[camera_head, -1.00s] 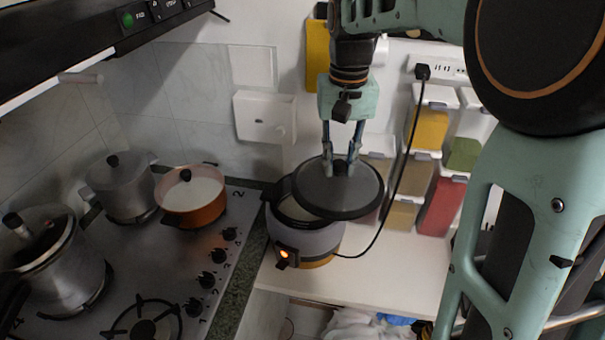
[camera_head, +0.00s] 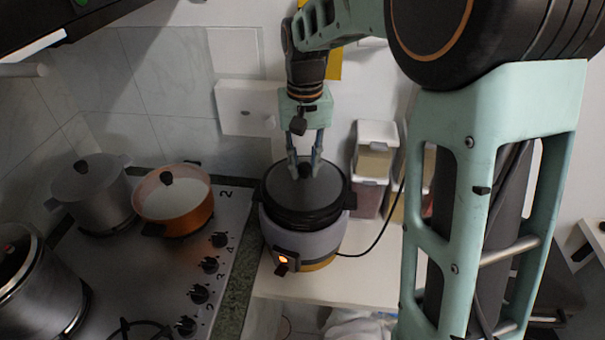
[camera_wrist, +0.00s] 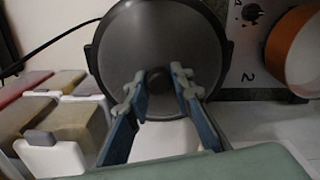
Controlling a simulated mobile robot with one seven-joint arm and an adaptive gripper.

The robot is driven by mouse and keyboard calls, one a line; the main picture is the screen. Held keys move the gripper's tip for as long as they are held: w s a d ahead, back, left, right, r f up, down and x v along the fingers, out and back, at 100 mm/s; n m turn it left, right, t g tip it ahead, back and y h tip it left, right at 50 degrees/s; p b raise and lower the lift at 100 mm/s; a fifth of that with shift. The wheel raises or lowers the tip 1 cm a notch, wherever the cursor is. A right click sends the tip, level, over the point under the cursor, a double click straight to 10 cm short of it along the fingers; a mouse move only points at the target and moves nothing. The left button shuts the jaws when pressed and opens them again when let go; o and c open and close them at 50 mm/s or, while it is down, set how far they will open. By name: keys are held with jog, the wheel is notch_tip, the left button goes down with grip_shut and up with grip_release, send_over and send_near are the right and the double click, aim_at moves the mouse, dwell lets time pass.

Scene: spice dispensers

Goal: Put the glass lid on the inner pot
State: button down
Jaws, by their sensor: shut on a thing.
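The round grey glass lid (camera_head: 290,186) with a dark rim lies over the mouth of the inner pot, and no opening shows from the head camera. The cooker (camera_head: 300,240) is light grey with a lit orange switch, and its dark rim shows below the lid. The inner pot itself is hidden under the lid. My gripper (camera_head: 305,168) is shut on the lid's knob from above. In the wrist view the lid (camera_wrist: 160,45) fills the top middle, with the gripper fingertips (camera_wrist: 161,82) at its dark knob. I cannot tell whether the lid is fully seated.
A hob with an orange pot (camera_head: 178,210), a grey pot (camera_head: 92,200) and a steel pot (camera_head: 50,295) stands at the left. A black cable runs right of the cooker.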

aim_at(305, 167)
jog(key=shift+f+b, duration=0.35)
jog(key=shift+f, duration=0.55)
jog(key=shift+s+d+f, duration=0.1)
jog(key=shift+s+d, duration=0.1)
jog(key=shift+s, duration=0.15)
jog(key=c, duration=1.7)
grip_release()
jog(key=shift+f, duration=0.15)
jog(key=shift+w+a, duration=0.1)
jog(key=shift+w+r, duration=0.1)
jog(key=shift+r, duration=0.2)
notch_tip(305, 167, up, 12)
